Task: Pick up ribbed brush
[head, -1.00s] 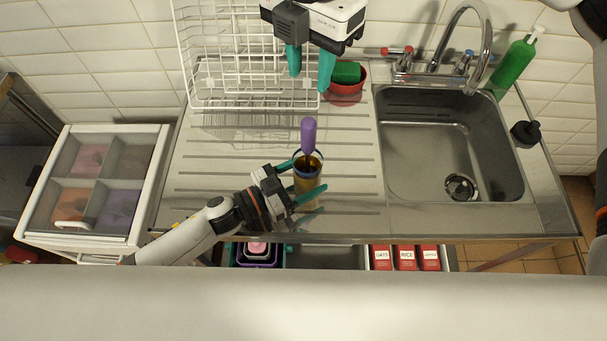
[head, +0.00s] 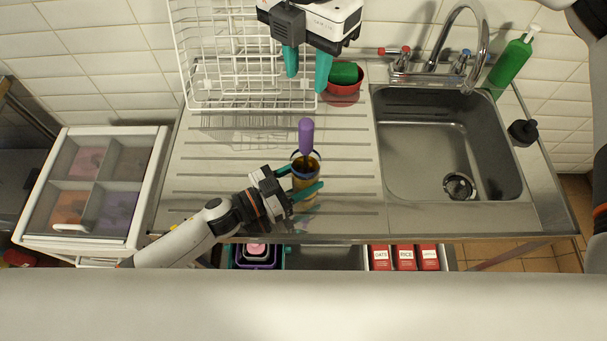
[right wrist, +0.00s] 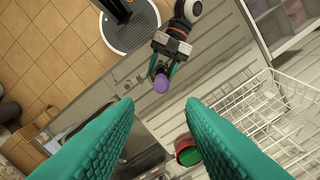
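The brush shows a purple handle (head: 306,137) standing upright in an amber jar (head: 304,190) on the drainboard; its lower end is hidden inside the jar. The handle also shows in the right wrist view (right wrist: 161,84). My left gripper (head: 298,180) has one finger behind the jar and one in front, and appears shut on it. My right gripper (head: 307,78) is open and empty, above and behind the brush near the dish rack; its spread teal fingers fill the lower part of the right wrist view (right wrist: 160,120).
A white wire dish rack (head: 215,104) stands at the back left. A red bowl (head: 345,88) with a green sponge (head: 343,73) is beside it. The sink (head: 430,150) is right, a divided tray (head: 150,150) left. The drainboard right of the jar is clear.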

